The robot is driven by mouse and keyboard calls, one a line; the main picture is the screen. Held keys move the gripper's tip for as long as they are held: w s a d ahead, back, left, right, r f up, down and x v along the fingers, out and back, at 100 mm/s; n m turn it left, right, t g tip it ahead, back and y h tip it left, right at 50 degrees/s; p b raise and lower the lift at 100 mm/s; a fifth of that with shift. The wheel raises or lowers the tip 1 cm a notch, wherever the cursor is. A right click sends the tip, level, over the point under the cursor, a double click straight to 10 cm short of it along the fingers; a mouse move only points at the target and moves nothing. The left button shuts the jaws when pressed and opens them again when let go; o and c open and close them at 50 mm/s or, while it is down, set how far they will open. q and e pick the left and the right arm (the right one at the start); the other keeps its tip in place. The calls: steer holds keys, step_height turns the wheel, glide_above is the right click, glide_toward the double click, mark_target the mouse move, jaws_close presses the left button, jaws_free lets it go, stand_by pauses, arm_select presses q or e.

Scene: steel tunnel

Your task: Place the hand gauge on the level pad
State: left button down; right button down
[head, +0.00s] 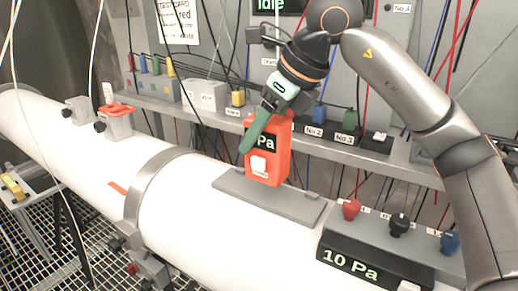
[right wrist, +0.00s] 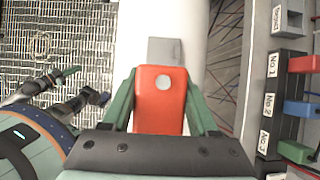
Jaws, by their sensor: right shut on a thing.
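The hand gauge (head: 282,165) is an orange-red box with a dark "Pa" display and a white button, upright in the head view. My right gripper (head: 258,135) is shut on it from above, its green fingers on either side. In the right wrist view the gauge (right wrist: 160,100) sits between both fingers. The level pad (head: 300,205) is a flat grey plate on top of the white pipe. The gauge's lower end is over the pad; I cannot tell if they touch. The pad's far end (right wrist: 165,50) also shows in the right wrist view.
The white pipe (head: 180,205) runs across, with a metal collar (head: 150,190) left of the pad. A black "10 Pa" box (head: 370,262) with several coloured knobs stands at the right. A grey shelf (head: 210,110) with labelled sockets runs behind. Cables hang around.

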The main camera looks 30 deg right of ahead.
mark_target(280, 119)
steer(key=shift+w+d+f, duration=0.1)
steer(key=shift+w+f, duration=0.05)
steer(key=shift+f, duration=0.75)
steer(key=shift+w+f, duration=0.1)
steer(key=shift+f, duration=0.8)
steer(key=shift+f, duration=0.15)
steer(key=shift+c, duration=0.8)
jaws_free()
steer(key=shift+r, duration=0.25)
steer(key=v, duration=1.1)
steer(key=shift+s+d+r, duration=0.1)
steer(key=shift+s+r, duration=0.1)
steer(key=shift+r, duration=0.15)
